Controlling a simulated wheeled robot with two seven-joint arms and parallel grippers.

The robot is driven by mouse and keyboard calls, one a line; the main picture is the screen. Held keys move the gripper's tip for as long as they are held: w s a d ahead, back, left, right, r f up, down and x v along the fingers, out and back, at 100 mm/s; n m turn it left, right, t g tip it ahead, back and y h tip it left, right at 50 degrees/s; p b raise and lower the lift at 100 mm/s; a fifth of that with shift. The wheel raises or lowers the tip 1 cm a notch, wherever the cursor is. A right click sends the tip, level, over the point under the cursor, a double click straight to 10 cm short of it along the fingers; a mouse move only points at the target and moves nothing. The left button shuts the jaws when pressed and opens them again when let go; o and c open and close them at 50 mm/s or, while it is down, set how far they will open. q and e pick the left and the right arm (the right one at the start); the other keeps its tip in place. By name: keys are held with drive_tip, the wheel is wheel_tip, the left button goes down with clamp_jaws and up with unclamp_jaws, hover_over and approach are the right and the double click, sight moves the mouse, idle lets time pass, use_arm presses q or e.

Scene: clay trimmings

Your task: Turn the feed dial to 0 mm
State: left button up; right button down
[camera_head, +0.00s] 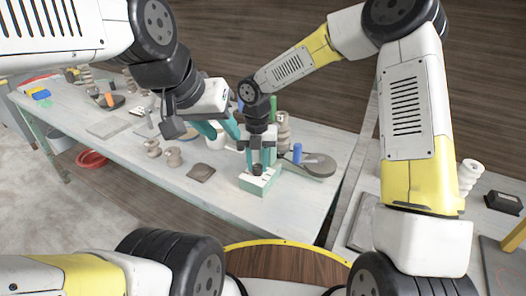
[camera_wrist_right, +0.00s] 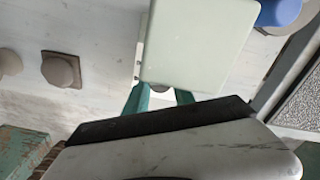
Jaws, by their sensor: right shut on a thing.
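A pale green box (camera_head: 262,187) with a light top stands near the front edge of the bench. A small dark knob, the feed dial (camera_head: 257,169), sits on its top. My right gripper (camera_head: 262,166) points down over the box and is shut on the dial; the dial's scale cannot be read. In the right wrist view, the teal fingers (camera_wrist_right: 159,97) show beside a pale green block (camera_wrist_right: 200,40), with a grey rounded piece between them. My left gripper (camera_head: 220,132) is just left of the right one, its teal fingers apart and apparently empty.
A red bowl (camera_head: 92,160) is below the bench. The bench front (camera_head: 225,195) is clear.

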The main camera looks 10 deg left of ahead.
sight(258, 166)
drive_tip(key=shift+r, duration=0.1)
idle(0.4)
drive_tip(key=c, duration=1.1)
unclamp_jaws()
drive_tip(key=shift+o, duration=0.2)
drive_tip(key=shift+r, duration=3.85)
drive_tip(key=s+d+r+m+t, duration=0.1)
drive_tip(key=s+d+r+m, duration=0.2)
drive_tip(key=d+r+m, duration=0.35)
drive_tip(key=s+d+r+m+t, duration=0.2)
drive_tip(key=s+d+r+m, duration=0.2)
drive_tip(key=d+m, duration=0.55)
drive_tip(key=s+d+r+m+t+y, duration=0.1)
drive_tip(key=s+d+m, duration=0.3)
drive_tip(key=m, duration=0.6)
drive_tip(key=s+d+r+m+t+y, duration=0.1)
drive_tip(key=s+d+r+m+t, duration=0.1)
drive_tip(key=s+m, duration=0.5)
drive_tip(key=d+r+m, duration=0.1)
drive_tip(key=d+m, duration=0.1)
drive_tip(key=m, duration=0.1)
drive_tip(key=shift+s+d+r, duration=0.15)
drive_tip(key=shift+s+r, duration=0.15)
drive_tip(key=shift+s, duration=0.05)
